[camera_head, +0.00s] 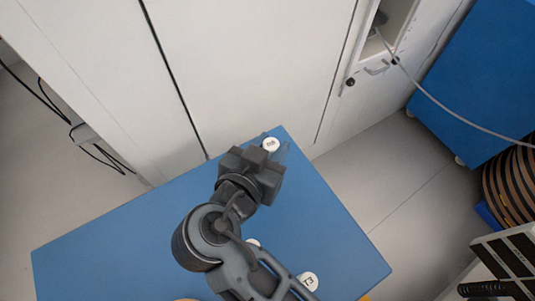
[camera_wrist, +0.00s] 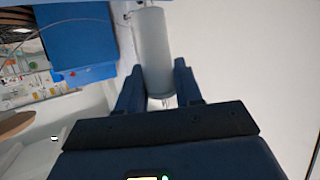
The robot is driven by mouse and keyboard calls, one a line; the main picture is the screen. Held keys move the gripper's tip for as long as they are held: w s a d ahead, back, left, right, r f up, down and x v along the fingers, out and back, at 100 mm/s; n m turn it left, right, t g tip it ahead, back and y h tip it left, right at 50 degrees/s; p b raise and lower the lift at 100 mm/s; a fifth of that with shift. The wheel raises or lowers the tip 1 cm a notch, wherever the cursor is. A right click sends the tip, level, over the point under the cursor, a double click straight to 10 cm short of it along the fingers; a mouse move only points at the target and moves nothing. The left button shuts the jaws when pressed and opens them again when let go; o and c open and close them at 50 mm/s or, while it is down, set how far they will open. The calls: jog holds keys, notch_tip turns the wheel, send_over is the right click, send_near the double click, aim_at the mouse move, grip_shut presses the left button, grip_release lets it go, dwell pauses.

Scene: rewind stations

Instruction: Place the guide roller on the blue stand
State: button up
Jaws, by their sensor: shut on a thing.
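The guide roller is a pale grey cylinder (camera_wrist: 154,45) between my fingers in the wrist view. In the head view its round white end, with a dark mark, shows (camera_head: 271,144) just beyond my gripper (camera_head: 270,155). My gripper is shut on the roller, with one finger on each side (camera_wrist: 157,78). It is over the far corner of a blue-topped surface (camera_head: 110,240). I cannot tell whether this surface is the blue stand. I cannot tell the roller's height above it, as my arm and gripper hide part of the view.
Another white round top with a dark label (camera_head: 308,281) is at the near right of the blue surface. One more (camera_head: 253,242) is partly hidden by my arm. White cabinets (camera_head: 240,65) stand behind. A large blue unit (camera_head: 480,80) and striped rolls (camera_head: 512,187) are at right.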

jog(key=shift+a+f, duration=0.15)
jog(key=shift+a, duration=0.05)
jog(key=shift+f+p, duration=0.3)
jog(key=shift+f, duration=1.7)
jog(key=o, duration=1)
jog(key=shift+f, duration=0.1)
jog(key=shift+o, duration=0.2)
jog(key=shift+r, duration=0.2)
jog(key=b+v, duration=0.1)
jog(key=v, duration=1.1)
jog(key=shift+b, duration=0.3)
